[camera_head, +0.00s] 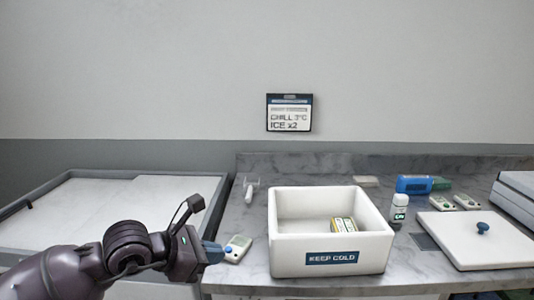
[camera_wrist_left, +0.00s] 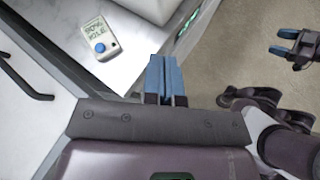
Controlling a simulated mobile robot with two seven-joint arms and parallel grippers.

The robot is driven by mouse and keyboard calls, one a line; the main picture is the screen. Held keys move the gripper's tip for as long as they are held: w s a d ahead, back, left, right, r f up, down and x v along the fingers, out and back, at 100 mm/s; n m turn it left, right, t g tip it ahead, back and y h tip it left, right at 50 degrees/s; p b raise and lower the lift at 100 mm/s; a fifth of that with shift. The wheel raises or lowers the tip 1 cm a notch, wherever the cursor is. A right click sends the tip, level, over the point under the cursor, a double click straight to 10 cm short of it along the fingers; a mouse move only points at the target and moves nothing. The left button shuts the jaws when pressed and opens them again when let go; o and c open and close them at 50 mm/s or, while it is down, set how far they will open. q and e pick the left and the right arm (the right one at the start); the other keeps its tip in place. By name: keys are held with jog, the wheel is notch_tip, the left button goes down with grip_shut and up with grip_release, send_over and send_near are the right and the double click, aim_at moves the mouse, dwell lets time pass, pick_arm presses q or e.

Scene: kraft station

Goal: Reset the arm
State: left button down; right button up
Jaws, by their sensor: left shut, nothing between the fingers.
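My left arm reaches in from the lower left in the head view. Its gripper (camera_head: 213,252) is at the front left edge of the counter, left of the white box. In the left wrist view the blue fingers (camera_wrist_left: 165,76) are pressed together with nothing between them. My right gripper (camera_wrist_left: 283,42) shows at the upper right of the left wrist view, over the floor. Its two blue fingers are apart and nothing shows between them. It is not in the head view.
A white "KEEP COLD" box (camera_head: 286,254) holds a small yellow-green pack (camera_head: 343,225). A small device with a blue button (camera_head: 237,248) lies just beyond my left gripper. A white bottle (camera_head: 399,208), blue item (camera_head: 413,184) and knobbed lid (camera_head: 470,253) are right. A grey-rimmed tray (camera_head: 50,184) is left.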

pick_arm(q)
notch_tip(320, 180, up, 8)
jog(key=s+d+n+t+h, duration=0.2)
jog(key=n+h, duration=0.7)
jog(key=n, duration=0.1)
jog(key=a+f+n+t+y, duration=0.55)
jog(key=f+n+y, duration=0.2)
jog(key=n, duration=0.65)
jog(key=a+f+n+t+y, duration=0.4)
jog(key=a+f+n+y, duration=0.4)
jog(key=n, duration=0.6)
jog(key=s+a+f+n+g+y, duration=0.1)
jog(key=s+f+n, duration=0.4)
jog(key=s+f, duration=0.6)
jog(key=s+a+f+n+g+y, duration=0.2)
jog(key=s+a+f+n+g, duration=0.2)
jog(key=s+f, duration=0.8)
jog(key=shift+a+f+n+g, duration=0.15)
jog(key=shift+f+n+g, duration=0.45)
jog(key=shift+g, duration=0.65)
pick_arm(e)
jog(key=shift+s+d+f+g, duration=0.15)
jog(key=shift+s+f, duration=0.5)
jog(key=shift+s+d+f+g, duration=0.1)
jog(key=shift+s+f+g, duration=0.05)
jog(key=shift+s+f, duration=0.45)
